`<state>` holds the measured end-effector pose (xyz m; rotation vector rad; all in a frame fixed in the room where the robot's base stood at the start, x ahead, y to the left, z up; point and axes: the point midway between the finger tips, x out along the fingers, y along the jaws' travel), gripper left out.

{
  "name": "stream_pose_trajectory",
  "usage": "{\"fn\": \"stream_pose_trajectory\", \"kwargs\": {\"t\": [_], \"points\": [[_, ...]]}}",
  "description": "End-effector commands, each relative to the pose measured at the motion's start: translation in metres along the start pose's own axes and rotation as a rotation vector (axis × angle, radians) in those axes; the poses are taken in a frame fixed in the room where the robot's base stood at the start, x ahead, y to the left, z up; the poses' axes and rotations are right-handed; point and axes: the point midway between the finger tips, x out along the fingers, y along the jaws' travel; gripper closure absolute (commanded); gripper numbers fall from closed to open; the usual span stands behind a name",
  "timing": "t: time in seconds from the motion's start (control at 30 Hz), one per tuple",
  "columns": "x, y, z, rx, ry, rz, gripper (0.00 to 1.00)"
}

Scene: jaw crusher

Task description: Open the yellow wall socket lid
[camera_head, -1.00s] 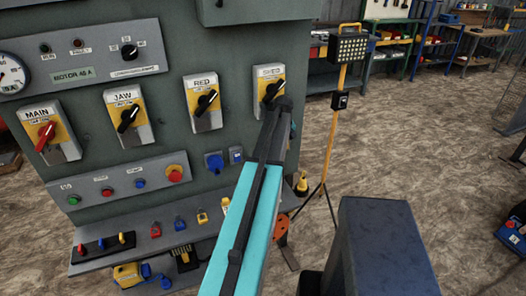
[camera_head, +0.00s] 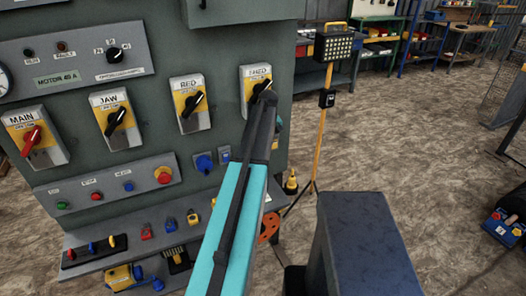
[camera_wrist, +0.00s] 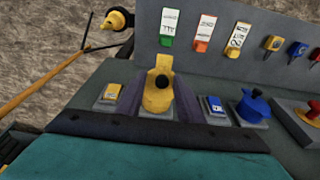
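The yellow wall socket (camera_wrist: 156,98) shows in the wrist view, low on the grey panel. It has a yellow lid with an upright tab and a dark round spot; I cannot tell whether the lid is shut. My gripper (camera_wrist: 157,103) is open, with one dark finger on each side of the socket. Contact with it cannot be made out. In the head view my arm hides this socket and my fingertips.
A blue socket (camera_wrist: 252,106), a small blue switch box (camera_wrist: 212,105) and a small yellow one (camera_wrist: 111,94) flank it. A shelf with tags and padlocks (camera_head: 193,216) juts out below. Rotary switches (camera_head: 191,103) sit above. A yellow lamp stand (camera_head: 323,110) is to the right.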

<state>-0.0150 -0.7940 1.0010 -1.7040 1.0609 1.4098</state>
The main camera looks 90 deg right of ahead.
Motion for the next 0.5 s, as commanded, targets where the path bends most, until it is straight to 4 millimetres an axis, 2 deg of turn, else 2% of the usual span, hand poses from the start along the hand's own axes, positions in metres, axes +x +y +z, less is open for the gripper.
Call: {"fn": "stream_pose_trajectory", "kwargs": {"t": [0.33, 0.5], "points": [[-0.003, 0.0, -0.001, 0.0, 0.003, 0.0, 0.66], [-0.011, 0.0, -0.001, 0.0, 0.003, 0.001, 0.66]]}}
